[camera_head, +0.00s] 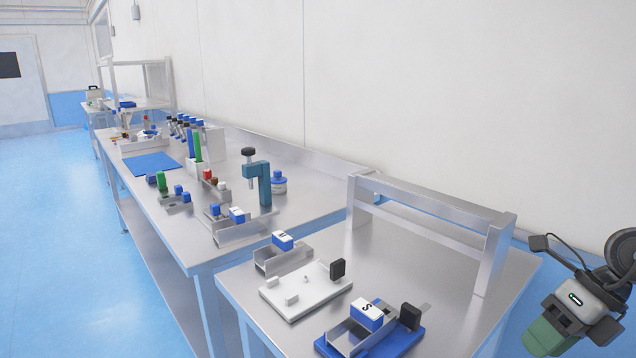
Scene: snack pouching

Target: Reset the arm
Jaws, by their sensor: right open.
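My right gripper (566,322) shows at the lower right edge of the head view, on a dark and grey arm that comes in from the right. It appears beside the right end of the near metal table (400,255), apart from the things on it. It is open, and I see nothing held in it. A green part shows at its lower end. My left gripper and left arm are not in view.
A metal shelf frame (432,200) stands on the near table. A blue fixture (400,340), a white plate (290,300) and a metal bracket (268,264) stand at its front. A longer bench (300,215) with several small items runs behind. Blue floor (60,250) is clear at left.

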